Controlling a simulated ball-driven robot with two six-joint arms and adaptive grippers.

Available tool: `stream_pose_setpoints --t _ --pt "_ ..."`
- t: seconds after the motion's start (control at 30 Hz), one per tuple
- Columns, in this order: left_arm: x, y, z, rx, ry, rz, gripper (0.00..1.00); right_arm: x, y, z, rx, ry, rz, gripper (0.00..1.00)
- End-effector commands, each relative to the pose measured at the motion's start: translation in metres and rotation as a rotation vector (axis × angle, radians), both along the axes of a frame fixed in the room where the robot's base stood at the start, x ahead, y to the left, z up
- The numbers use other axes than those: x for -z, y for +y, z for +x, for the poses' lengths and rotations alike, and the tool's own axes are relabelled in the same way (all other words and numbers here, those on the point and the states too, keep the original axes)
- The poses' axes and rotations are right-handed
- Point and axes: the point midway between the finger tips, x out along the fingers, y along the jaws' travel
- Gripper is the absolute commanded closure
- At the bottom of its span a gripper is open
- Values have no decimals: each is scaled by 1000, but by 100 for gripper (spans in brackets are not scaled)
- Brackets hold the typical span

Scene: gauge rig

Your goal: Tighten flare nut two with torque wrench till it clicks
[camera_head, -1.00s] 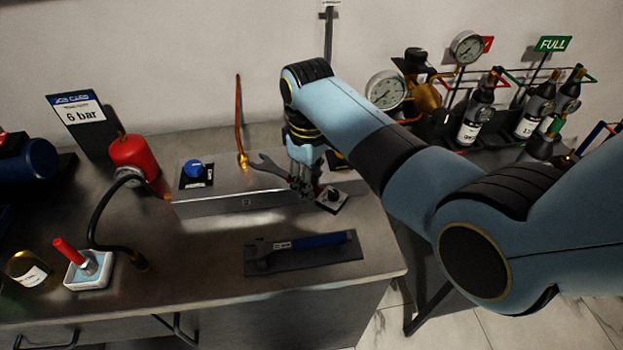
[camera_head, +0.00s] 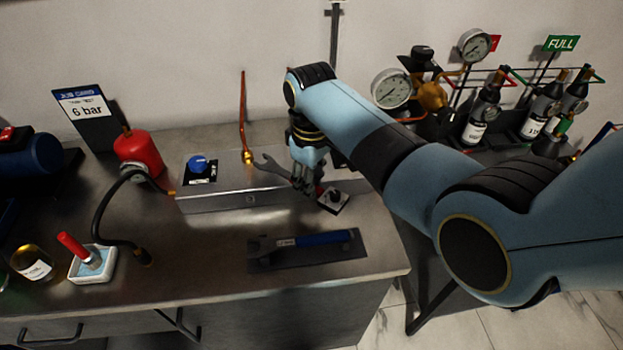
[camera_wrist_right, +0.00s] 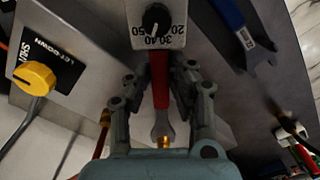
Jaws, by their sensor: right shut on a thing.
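My right gripper (camera_head: 305,183) is shut on the red handle of the torque wrench (camera_wrist_right: 159,75). The wrench's grey open-ended jaw (camera_head: 268,166) points left towards a brass nut (camera_head: 247,157) at the foot of an upright copper pipe (camera_head: 242,115). In the head view the jaw looks close to this nut but apart from it. In the right wrist view a brass piece (camera_wrist_right: 165,142) shows at the jaw; I cannot tell whether they touch. I see no number marking flare nut two. My left gripper is not in view.
A metal box (camera_head: 225,195) with a blue knob (camera_head: 197,162) stands below the jaw. A dial plate (camera_head: 333,201) is right of the gripper. A blue-handled wrench (camera_head: 325,239) lies on a dark mat (camera_head: 290,262).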

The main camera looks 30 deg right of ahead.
Motion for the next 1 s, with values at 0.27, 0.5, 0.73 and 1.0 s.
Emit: stream_pose_setpoints --t 0.27,0.5,0.73,1.0 --pt "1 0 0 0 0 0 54 0 0 1 0 -1 0 100" --pt "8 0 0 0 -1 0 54 2 5 9 0 0 0 100" --pt "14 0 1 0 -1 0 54 1 10 18 0 0 1 100" --pt "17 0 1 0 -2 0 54 0 12 23 0 0 0 100"
